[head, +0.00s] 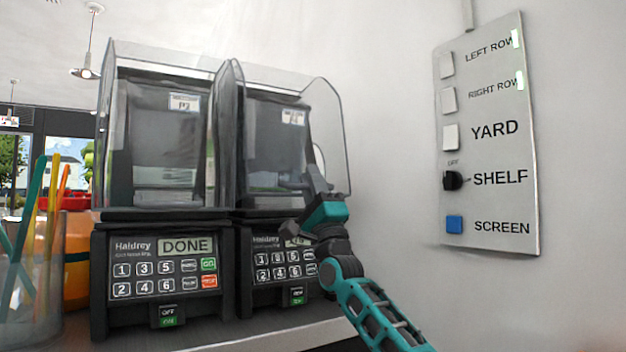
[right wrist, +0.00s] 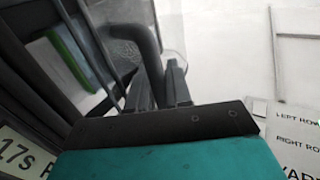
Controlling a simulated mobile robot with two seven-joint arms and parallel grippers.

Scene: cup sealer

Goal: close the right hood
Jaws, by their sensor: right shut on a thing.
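The right hood (head: 328,125) is a clear cover with a dark edge around the front of the right sealing machine (head: 275,235). My right gripper (head: 316,182) is at the hood's lower right front. In the right wrist view, its dark fingers (right wrist: 172,88) are shut at a dark curved bar (right wrist: 146,45), which looks like the hood's handle. The grip point is partly hidden. How far the hood stands from its closed position is hard to tell. The machine's display is mostly hidden in the head view; the right wrist view shows "17s" on it (right wrist: 18,152). My left gripper is not in view.
The left machine (head: 165,275) stands close beside, with its own clear hood (head: 108,130) and "DONE" on its display. A wall panel (head: 490,140) with switches is at the right. A clear cup of coloured sticks (head: 35,270) stands at the left. Bare wall lies right of the hood.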

